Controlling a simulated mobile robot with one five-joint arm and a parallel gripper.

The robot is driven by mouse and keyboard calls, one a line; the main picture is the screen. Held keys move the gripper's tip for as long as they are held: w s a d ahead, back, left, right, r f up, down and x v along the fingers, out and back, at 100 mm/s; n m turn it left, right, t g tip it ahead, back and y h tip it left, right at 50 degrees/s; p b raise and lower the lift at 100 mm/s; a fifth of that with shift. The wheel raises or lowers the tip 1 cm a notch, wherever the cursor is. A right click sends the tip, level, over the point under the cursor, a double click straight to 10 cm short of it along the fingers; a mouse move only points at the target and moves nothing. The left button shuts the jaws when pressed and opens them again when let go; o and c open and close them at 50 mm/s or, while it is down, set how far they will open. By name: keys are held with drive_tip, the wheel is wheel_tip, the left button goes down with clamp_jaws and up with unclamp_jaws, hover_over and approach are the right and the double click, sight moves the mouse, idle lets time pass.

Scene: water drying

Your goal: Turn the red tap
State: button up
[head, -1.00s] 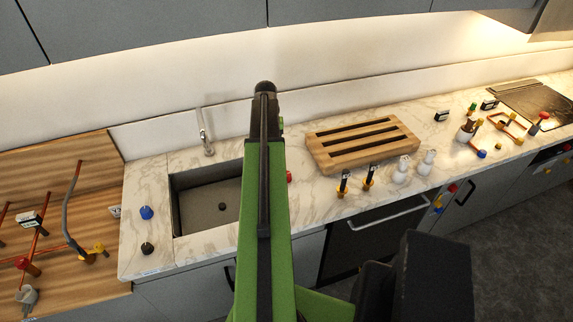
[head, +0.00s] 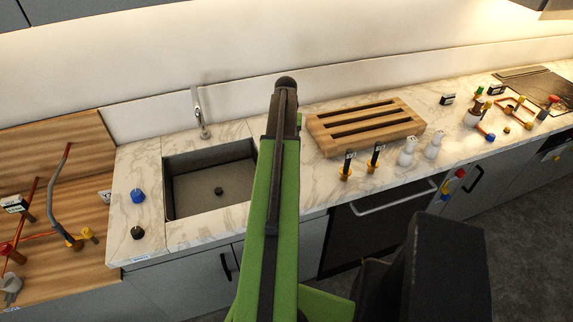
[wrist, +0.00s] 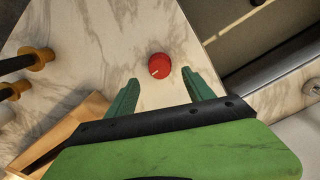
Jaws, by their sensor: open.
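The red tap is a round red knob (wrist: 159,66) with a white mark, on the pale marble counter. In the wrist view it sits just beyond and roughly midway between the tips of my gripper (wrist: 160,77). My gripper is open, with its two green fingers apart and nothing between them. I cannot tell the height of the fingers above the counter. In the head view my arm hides the red knob, and my gripper cannot be made out there.
The sink (head: 210,190) lies left of my arm, with a blue knob (head: 138,196) and a black knob (head: 137,233) beyond it. A wooden rack (head: 365,125), two orange-and-black fittings (head: 345,166) and white bottles (head: 407,151) stand to the right.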

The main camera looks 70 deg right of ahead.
wheel_tip(320, 180, down, 7)
drive_tip(key=b, duration=0.5)
drive_tip(key=shift+f+b, duration=0.15)
drive_tip(key=shift+b, duration=0.2)
